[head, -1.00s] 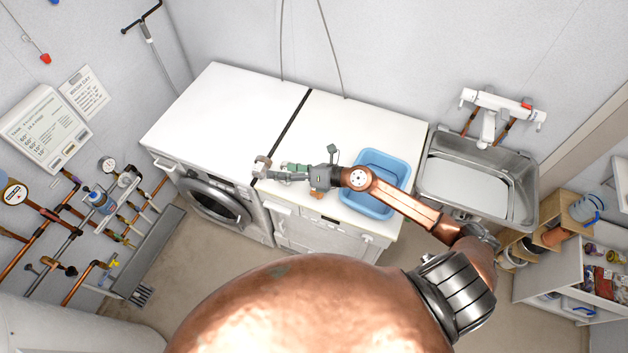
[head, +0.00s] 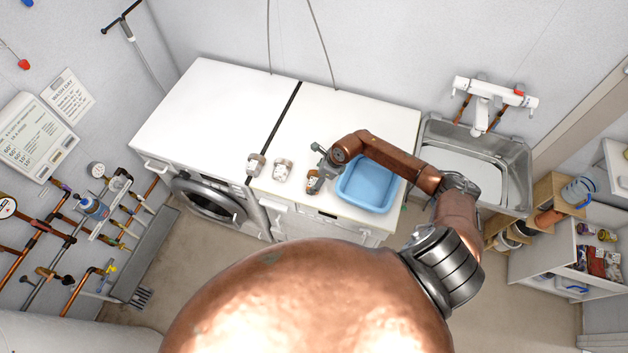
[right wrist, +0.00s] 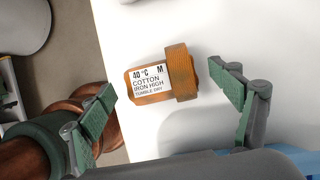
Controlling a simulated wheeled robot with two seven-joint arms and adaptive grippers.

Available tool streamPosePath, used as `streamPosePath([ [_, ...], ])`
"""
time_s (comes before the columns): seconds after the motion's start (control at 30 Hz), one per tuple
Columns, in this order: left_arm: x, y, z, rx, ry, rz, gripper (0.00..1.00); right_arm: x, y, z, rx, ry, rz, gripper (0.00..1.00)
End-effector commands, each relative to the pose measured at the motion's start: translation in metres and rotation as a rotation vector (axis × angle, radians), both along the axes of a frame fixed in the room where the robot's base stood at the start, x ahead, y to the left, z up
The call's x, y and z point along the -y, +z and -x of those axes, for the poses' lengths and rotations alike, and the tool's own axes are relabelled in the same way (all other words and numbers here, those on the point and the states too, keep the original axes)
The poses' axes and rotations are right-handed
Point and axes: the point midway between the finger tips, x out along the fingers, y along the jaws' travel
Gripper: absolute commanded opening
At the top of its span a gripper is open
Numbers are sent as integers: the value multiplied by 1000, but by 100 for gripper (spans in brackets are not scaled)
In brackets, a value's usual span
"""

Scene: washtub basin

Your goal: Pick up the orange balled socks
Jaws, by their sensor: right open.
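The orange balled socks (right wrist: 182,72) lie on the white worktop in the right wrist view, with a white label reading 40 °C, M, cotton. In the head view the socks (head: 310,185) show as a small orange patch beside my right gripper (head: 320,180), partly hidden by it. In the wrist view my right gripper (right wrist: 168,108) is open. Its green-padded fingers stand to the left and right of the socks, with clear gaps and nothing between the pads touching them. My left gripper is not in view.
Two pale labelled bundles (head: 283,170) (head: 255,164) sit left of the socks near the worktop's front edge. A blue basin (head: 393,204) stands just right of the gripper. A metal sink (head: 433,133) is farther right. The white top (head: 220,105) at the left is clear.

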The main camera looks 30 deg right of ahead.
Motion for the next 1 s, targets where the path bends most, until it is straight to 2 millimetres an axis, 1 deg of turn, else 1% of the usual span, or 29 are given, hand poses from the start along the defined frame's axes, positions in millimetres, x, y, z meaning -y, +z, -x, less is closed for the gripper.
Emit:
streamPosePath([
  [0.1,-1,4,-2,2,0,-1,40,-4,-12,-5,0,-1,-1,84],
  [0.17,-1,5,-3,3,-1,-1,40,-6,-15,-6,0,0,-1,84],
  [0.4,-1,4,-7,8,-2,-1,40,-5,-17,-6,1,1,0,84],
  [1.0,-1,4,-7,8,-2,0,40,-5,-16,-6,1,1,0,43],
])
